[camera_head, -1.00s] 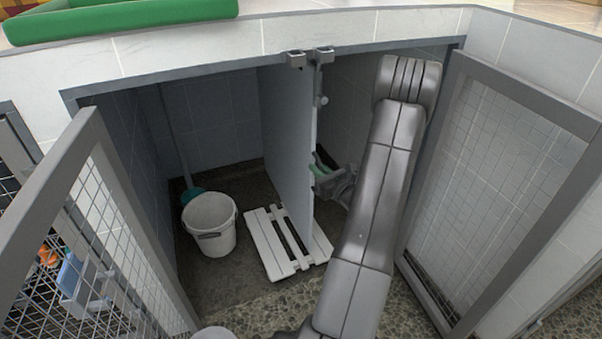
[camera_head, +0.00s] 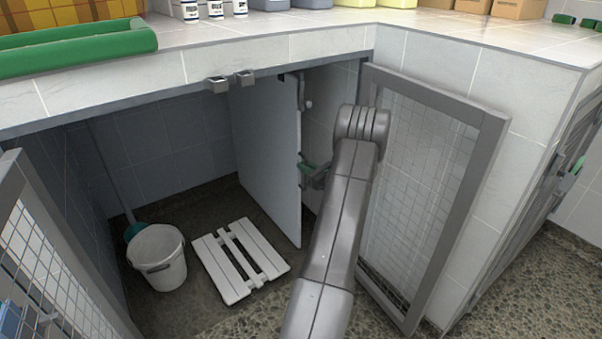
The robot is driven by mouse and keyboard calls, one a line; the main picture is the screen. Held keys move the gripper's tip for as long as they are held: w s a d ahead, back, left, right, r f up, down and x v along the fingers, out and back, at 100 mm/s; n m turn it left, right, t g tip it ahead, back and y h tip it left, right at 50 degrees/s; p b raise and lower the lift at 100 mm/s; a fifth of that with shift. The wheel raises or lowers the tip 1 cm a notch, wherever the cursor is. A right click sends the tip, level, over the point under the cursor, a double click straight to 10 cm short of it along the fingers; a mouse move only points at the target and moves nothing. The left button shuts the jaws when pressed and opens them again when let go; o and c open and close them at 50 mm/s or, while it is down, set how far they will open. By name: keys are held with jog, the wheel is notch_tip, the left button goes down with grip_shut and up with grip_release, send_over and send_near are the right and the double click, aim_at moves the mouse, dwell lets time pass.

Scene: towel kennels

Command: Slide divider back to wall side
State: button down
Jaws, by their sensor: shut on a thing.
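The divider (camera_head: 268,150) is a tall pale grey panel standing upright inside the open kennel, right of its middle.
A white slatted board (camera_head: 240,260) lies on the kennel floor left of the divider. A white bucket (camera_head: 157,257) stands farther left. Mesh doors stand open at left (camera_head: 50,265) and right (camera_head: 425,170).

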aim_at(299, 136)
jog(key=shift+w+d, duration=0.1)
jog(key=shift+d, duration=0.1)
jog(key=c, duration=1.6)
grip_release()
jog(key=shift+d, duration=0.15)
jog(key=shift+o, duration=0.2)
notch_tip(299, 136, up, 10)
jog(key=p, duration=0.3)
jog(key=shift+p, duration=0.3)
